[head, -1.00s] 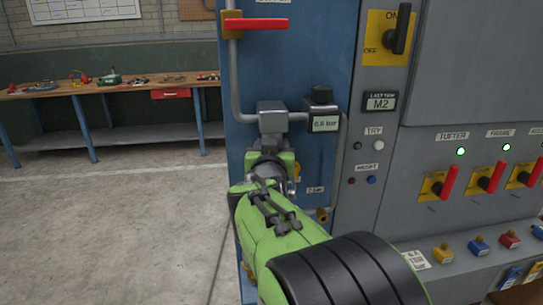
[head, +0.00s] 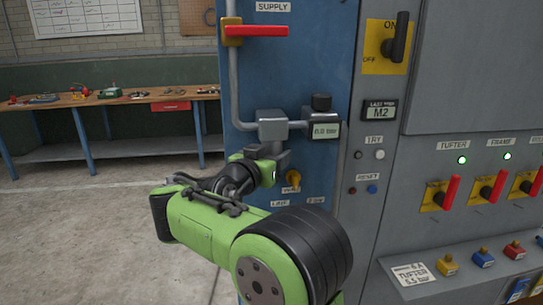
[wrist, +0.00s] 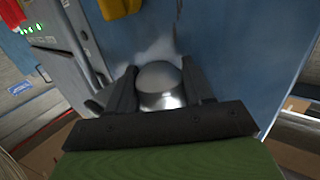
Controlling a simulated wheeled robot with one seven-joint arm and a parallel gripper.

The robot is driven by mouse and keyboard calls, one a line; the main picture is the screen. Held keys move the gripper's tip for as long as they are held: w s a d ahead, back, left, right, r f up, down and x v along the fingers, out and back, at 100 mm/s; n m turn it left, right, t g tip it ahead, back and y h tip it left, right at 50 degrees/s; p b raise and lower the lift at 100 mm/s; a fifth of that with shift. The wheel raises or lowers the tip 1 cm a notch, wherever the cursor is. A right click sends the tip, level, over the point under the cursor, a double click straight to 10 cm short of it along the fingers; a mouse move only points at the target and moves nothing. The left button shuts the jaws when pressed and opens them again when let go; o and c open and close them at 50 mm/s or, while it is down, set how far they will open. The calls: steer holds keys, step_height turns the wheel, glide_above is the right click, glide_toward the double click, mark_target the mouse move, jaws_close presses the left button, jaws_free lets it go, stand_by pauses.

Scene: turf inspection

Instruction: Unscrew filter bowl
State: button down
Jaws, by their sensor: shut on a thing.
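The filter bowl (wrist: 160,85) is a shiny rounded metal cup in the wrist view. It sits between the two dark fingers of my gripper (wrist: 160,72), which is shut on it. In the head view my gripper (head: 276,156) is just below the grey filter head block (head: 272,126) on the blue panel. My green wrist and arm hide most of the gripper and the bowl there. I cannot tell how far the bowl is turned.
A red supply handle (head: 257,31) is above on the pipe. The grey switch cabinet (head: 460,90) is at the right. Open floor lies left.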

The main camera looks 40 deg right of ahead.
step_height(320, 180, up, 2)
steer(key=shift+d+r+h, duration=0.1)
steer(key=shift+r+h, duration=0.1)
steer(key=shift+h, duration=0.2)
steer(key=shift+s+d+f, duration=0.1)
steer(key=shift+s+f, duration=0.05)
steer(key=shift+f, duration=0.15)
steer(key=shift+f+m, duration=0.3)
steer(key=shift+f, duration=2.85)
steer(key=shift+r, duration=0.1)
